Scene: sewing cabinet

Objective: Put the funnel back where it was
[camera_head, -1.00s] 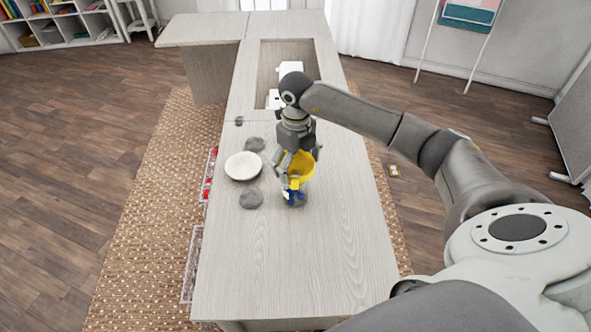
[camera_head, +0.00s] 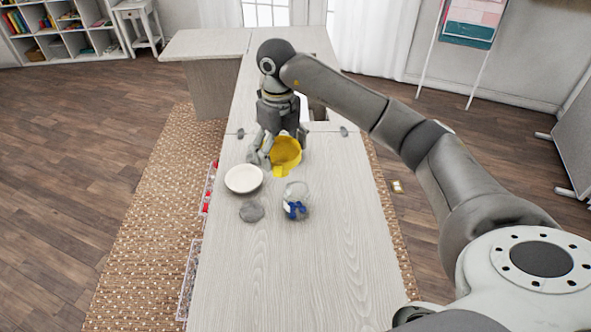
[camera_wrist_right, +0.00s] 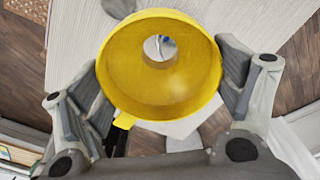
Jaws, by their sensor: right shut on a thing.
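The yellow funnel (camera_head: 286,150) is in my right gripper (camera_head: 268,148), above the wooden table. In the right wrist view the funnel (camera_wrist_right: 115,65) faces the camera with its wide mouth, and its round spout hole shows in the middle. The right gripper's fingers (camera_wrist_right: 163,80) stand on both sides of its rim, shut on it. A clear glass jar (camera_head: 296,192) with blue pieces inside stands on the table, nearer than the funnel and apart from it. The funnel's spout end is hard to make out in the head view. My left gripper is not in view.
A white bowl (camera_head: 244,179) stands left of the jar, near the table's left edge. A grey round piece (camera_head: 251,212) lies in front of it. The cabinet's recessed opening is behind my arm. The near tabletop (camera_head: 285,275) is clear.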

